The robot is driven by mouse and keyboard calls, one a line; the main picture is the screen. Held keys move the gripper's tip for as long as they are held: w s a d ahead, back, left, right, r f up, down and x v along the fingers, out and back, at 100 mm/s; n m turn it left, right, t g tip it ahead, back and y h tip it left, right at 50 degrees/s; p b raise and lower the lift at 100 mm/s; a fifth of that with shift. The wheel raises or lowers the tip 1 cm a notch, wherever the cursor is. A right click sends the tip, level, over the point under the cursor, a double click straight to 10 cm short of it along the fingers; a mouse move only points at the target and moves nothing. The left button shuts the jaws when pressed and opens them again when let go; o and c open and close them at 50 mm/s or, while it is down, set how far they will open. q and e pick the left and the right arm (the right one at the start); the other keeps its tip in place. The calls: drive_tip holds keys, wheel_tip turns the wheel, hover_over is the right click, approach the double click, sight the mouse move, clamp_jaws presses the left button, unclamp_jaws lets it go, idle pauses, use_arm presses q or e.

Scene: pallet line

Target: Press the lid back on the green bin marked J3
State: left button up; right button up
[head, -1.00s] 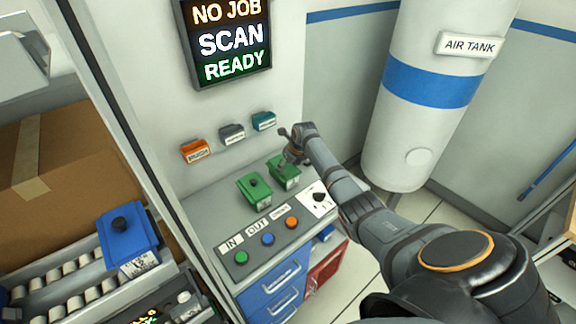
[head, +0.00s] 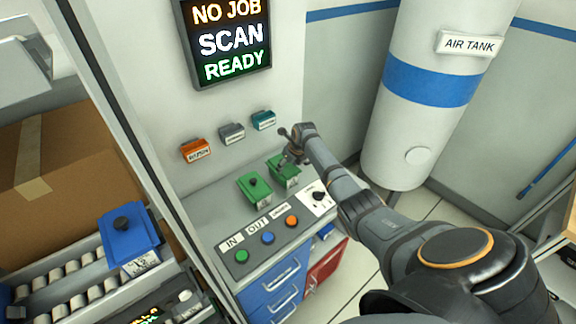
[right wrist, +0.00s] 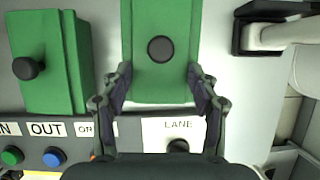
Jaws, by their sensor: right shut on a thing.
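Two green bins with dark round knobs stand side by side on the grey bench. My right gripper (head: 293,155) is at the right green bin (head: 288,174). In the right wrist view its fingers (right wrist: 160,75) are shut on the two sides of a green lid (right wrist: 160,22), with the knob between them. I cannot tell how firmly this lid sits on its bin. The other green bin (head: 253,188) is just to the left, with its knob and lid clear in the right wrist view (right wrist: 55,70). I cannot read a J3 mark on either. My left gripper is out of view.
Labelled buttons line the bench front (head: 240,256), close below the bins. Small orange (head: 195,150), grey (head: 231,133) and teal (head: 263,120) holders hang on the wall behind. A blue bin (head: 130,240) sits on the rollers at left. An air tank (head: 440,90) stands at right.

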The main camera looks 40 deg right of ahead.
drive_tip(key=o, duration=1)
drive_tip(key=shift+o, duration=1.3)
drive_tip(key=shift+r, duration=0.1)
wheel_tip(320, 180, up, 5)
drive_tip(key=p, duration=0.5)
drive_tip(key=shift+r, duration=0.9)
